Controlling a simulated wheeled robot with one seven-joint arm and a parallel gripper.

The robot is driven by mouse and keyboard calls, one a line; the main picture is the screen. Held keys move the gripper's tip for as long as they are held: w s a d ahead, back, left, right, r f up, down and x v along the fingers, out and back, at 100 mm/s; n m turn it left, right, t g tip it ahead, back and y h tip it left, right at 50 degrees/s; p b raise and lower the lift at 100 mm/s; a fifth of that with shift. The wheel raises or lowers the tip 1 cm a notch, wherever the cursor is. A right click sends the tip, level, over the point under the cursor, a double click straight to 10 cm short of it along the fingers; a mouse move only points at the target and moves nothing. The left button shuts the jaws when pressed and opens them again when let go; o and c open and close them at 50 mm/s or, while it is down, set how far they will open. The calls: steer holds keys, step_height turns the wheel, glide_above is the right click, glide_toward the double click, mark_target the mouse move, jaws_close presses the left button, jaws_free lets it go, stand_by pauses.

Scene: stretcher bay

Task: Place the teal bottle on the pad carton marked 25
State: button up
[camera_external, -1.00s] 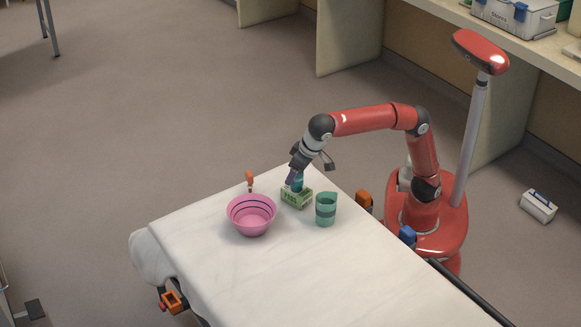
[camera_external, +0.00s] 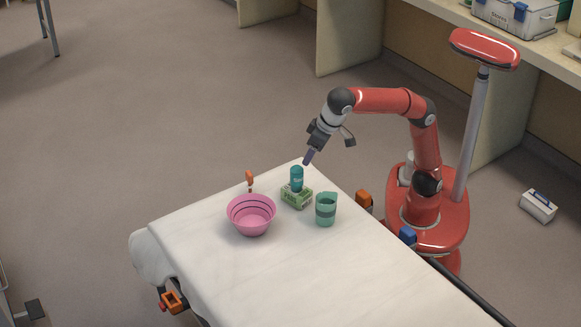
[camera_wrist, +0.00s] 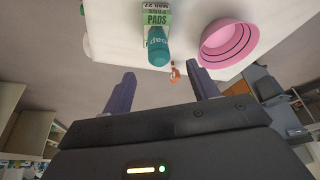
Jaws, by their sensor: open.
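The teal bottle (camera_external: 297,179) stands upright on top of the green and white pad carton (camera_external: 291,200), near the far end of the white-covered stretcher. In the wrist view the bottle (camera_wrist: 158,48) shows in front of the carton (camera_wrist: 157,14), whose printed word PADS is legible; its number I cannot read for certain. My gripper (camera_external: 306,162) is above and to the right of the bottle, apart from it. In the wrist view its two fingers (camera_wrist: 162,90) are spread with nothing between them.
A pink bowl (camera_external: 251,226) sits left of the carton, and a green jug (camera_external: 326,212) stands to its right. A small orange item (camera_external: 250,180) is at the stretcher's far edge. The near part of the stretcher top (camera_external: 290,275) is clear.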

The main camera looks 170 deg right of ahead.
steer(key=a+f+n+t+y, duration=0.1)
steer(key=a+f+n+t, duration=0.4)
steer(key=a, duration=0.8)
steer(key=a+f+n+y, duration=0.1)
steer(key=a+f+n, duration=0.3)
steer(key=a+n, duration=0.6)
steer(key=s+a+f+n+y, duration=0.1)
steer(key=s+a+f+n, duration=0.2)
steer(key=a, duration=0.5)
steer(key=s+a+f+n+t+y, duration=0.1)
steer(key=s+a+f, duration=0.3)
steer(key=a+f, duration=0.4)
steer(key=shift+s+f+n+t, duration=0.3)
steer(key=shift+s+n, duration=0.1)
steer(key=shift+n, duration=0.5)
